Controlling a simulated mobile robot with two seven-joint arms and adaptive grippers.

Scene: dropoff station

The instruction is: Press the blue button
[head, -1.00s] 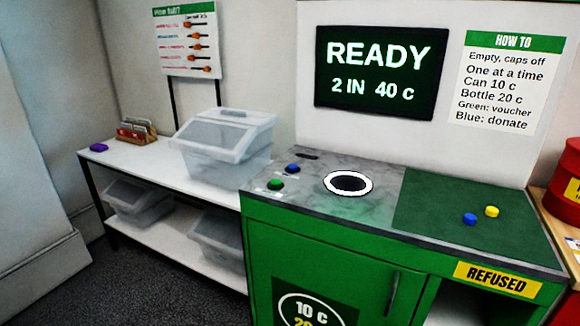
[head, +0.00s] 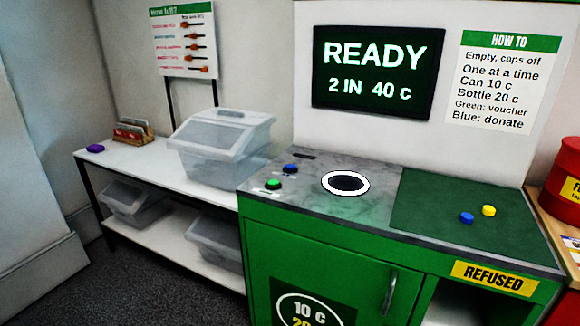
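The blue button (head: 290,168) sits at the back left of the machine's grey top. The green button (head: 273,184) is just in front of it and a little to the left. The screen (head: 376,72) above reads "READY" and "2 IN 40 c". The how-to sign (head: 505,82) says green is voucher and blue is donate. Neither of my grippers shows in the head view.
A round white-rimmed hole (head: 345,183) lies right of the buttons. A blue cap (head: 467,217) and a yellow cap (head: 488,210) lie on the green mat (head: 430,205). A clear lidded bin (head: 221,147) stands on the white shelf table (head: 150,166) at left.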

